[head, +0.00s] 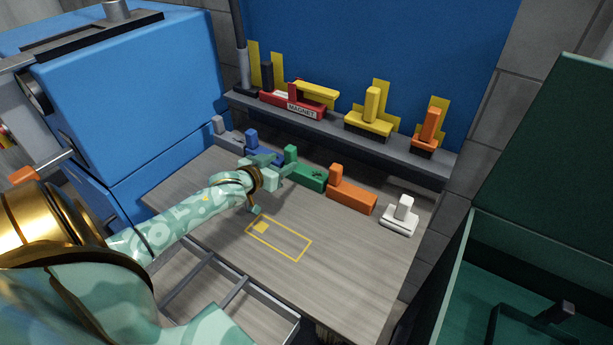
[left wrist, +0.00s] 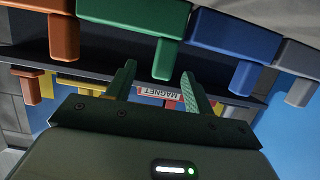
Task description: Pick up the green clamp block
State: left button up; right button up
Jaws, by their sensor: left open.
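The green clamp block (head: 309,178) lies in the row of blocks on the wooden bench, with an upright post (head: 291,154) at its left end. My left gripper (head: 277,166) is open beside it, in front of the row. In the left wrist view, where the scene appears inverted, the green clamp block (left wrist: 143,14) is at the top. Its post (left wrist: 163,59) shows between the directions of the two open fingers (left wrist: 158,85), and nothing is held. I cannot tell whether a finger touches the post. My right gripper is not in view.
A blue block (head: 264,155) and a grey one (head: 229,138) stand to the left. An orange block (head: 351,198) and a white one (head: 400,218) stand to the right. A grey shelf (head: 340,135) runs behind. The yellow-outlined bench area (head: 285,243) is clear.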

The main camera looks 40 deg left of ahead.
aim_at(287, 156)
pick_arm(q)
jog(key=shift+w+a+f, duration=0.15)
jog(key=shift+w+f, duration=0.05)
jog(key=shift+w, duration=0.5)
jog(key=b+x, duration=0.1)
jog(key=x, duration=0.2)
jog(key=b+x, duration=0.1)
jog(key=x, duration=0.1)
jog(key=shift+a+b, duration=0.3)
jog(key=shift+b, duration=0.05)
jog(key=shift+r, duration=0.1)
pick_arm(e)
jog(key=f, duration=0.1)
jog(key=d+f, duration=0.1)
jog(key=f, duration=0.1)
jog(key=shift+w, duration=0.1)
pick_arm(q)
grip_shut()
